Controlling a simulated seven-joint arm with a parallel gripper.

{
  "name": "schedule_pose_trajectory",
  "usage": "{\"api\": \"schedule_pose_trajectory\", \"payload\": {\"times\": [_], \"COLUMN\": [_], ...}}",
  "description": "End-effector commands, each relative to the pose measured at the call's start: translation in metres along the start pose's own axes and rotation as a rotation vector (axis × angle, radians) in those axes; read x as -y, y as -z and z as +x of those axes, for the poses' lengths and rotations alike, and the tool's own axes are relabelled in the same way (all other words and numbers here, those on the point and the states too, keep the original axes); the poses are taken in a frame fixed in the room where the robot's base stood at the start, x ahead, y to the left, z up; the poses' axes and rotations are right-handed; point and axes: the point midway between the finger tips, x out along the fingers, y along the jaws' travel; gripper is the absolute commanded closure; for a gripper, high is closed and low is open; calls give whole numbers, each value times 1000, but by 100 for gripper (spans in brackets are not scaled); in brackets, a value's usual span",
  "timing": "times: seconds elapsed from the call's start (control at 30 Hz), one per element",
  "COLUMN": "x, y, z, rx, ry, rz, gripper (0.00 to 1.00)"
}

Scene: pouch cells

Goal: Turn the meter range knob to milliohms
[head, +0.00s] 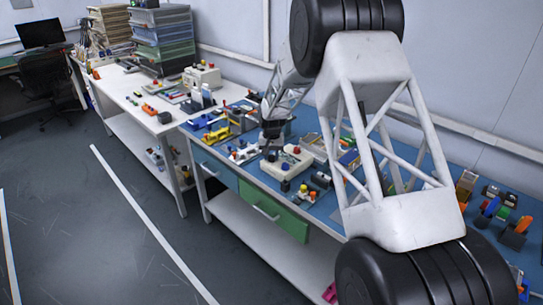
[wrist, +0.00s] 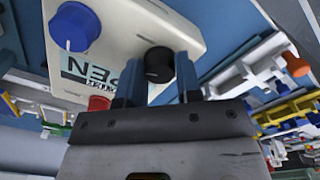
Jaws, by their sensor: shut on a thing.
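The meter is a cream-white box (head: 287,164) on the blue bench mat in the head view; its face fills the upper left of the wrist view (wrist: 130,28). A round black knob (wrist: 159,62) with a pale mark on top sits on this face. My gripper (wrist: 160,88) is shut on the black knob, one blue-grey finger on each side. In the head view my gripper (head: 270,138) is at the meter's far left edge, and its fingertips are too small to make out.
A blue knob (wrist: 75,27) and a red knob (wrist: 98,103) are also on the meter's face. Yellow and white fixtures (wrist: 275,105) stand close by at the right of the wrist view. Small parts crowd the bench around the meter. A green drawer front (head: 272,212) is below.

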Motion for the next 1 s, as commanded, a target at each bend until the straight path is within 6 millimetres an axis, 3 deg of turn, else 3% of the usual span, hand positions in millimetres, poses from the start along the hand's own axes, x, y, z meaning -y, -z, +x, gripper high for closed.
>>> {"api": "schedule_pose_trajectory", "payload": {"times": [0.7, 1.0], "x": [0, 0], "y": [0, 0], "z": [-1, -1], "rx": [-1, -1], "ry": [1, 0], "rz": [664, 836], "gripper": [92, 92]}}
